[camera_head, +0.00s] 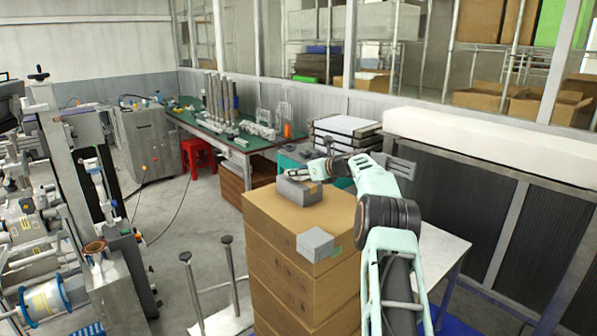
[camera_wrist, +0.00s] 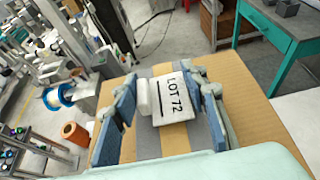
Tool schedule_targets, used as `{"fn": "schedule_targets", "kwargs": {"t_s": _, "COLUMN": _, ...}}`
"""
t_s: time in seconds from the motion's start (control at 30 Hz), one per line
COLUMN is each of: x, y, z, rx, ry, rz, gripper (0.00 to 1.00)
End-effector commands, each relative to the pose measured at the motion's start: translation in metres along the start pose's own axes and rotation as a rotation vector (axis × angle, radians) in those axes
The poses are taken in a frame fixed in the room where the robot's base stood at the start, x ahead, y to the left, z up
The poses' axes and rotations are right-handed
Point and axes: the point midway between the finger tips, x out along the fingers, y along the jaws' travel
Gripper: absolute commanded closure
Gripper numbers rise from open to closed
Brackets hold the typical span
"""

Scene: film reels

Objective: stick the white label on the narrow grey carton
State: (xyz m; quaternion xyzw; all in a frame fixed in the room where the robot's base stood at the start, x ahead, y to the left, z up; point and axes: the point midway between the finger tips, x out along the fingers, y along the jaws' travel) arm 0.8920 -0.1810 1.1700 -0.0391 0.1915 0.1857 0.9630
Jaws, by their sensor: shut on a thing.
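The white label (camera_wrist: 176,97), printed "LOT 72", is between the two blue-padded fingers of my gripper (camera_wrist: 165,108) in the wrist view. My gripper is shut on it, and its printed face is towards the wrist camera. A grey carton (camera_head: 299,192) with a tan tape strip lies on the stacked brown boxes in the head view. My gripper (camera_head: 322,171) is over its far right side. In the wrist view the carton's grey top (camera_wrist: 203,139) shows behind and below the label. I cannot tell whether label and carton touch.
A green workbench (camera_head: 240,140) with metal parts stands behind. A white-topped table (camera_head: 440,255) is to the right. Machinery fills the left.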

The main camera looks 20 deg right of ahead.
Motion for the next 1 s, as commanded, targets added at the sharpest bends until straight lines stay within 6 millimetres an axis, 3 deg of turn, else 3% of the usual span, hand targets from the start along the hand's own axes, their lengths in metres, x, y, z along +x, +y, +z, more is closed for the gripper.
{"fn": "schedule_targets", "kwargs": {"t_s": 1.0, "x": 0.006, "y": 0.0, "z": -0.014, "rx": 0.002, "ry": 0.003, "rz": 0.0, "gripper": 0.75}}
